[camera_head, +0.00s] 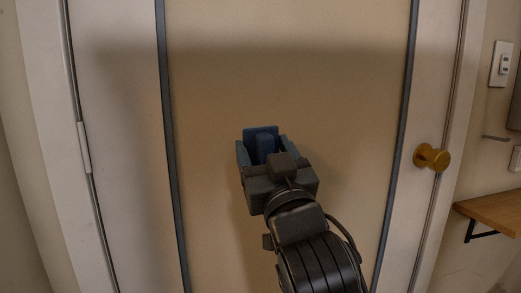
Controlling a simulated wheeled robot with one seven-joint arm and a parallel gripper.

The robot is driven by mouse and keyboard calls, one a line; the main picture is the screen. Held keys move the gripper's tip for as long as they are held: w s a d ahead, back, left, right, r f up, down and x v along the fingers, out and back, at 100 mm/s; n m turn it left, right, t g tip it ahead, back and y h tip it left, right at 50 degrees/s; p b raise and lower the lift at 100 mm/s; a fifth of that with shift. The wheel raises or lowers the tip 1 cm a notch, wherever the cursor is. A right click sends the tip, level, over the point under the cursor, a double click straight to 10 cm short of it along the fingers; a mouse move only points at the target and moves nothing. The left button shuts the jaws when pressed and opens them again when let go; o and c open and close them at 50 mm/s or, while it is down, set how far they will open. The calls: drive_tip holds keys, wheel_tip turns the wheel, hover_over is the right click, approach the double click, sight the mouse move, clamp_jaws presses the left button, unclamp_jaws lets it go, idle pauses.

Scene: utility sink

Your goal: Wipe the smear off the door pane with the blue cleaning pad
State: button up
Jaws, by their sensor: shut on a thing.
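The door pane (290,60) is a tall beige panel between two dark vertical strips, in the middle of the view. My gripper (262,147) is in front of the pane, near its centre. It is shut on the blue cleaning pad (261,131), with a finger on each side of it. The pad's far side is hidden, so I cannot tell whether it touches the pane. I can make out no distinct smear on the visible part of the pane; my gripper and arm cover part of it.
A brass knob (431,158) sticks out at the right of the door. A wooden shelf (492,211) on a black bracket and a wall switch (502,64) are farther right. A hinge (84,147) is at the left. The pane around my gripper is free of obstacles.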

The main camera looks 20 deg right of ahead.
sight(268, 152)
drive_tip(key=shift+s, duration=0.25)
drive_tip(key=shift+s+a, duration=0.2)
drive_tip(key=shift+s, duration=0.55)
drive_tip(key=shift+s+a, duration=0.15)
drive_tip(key=shift+s, duration=0.55)
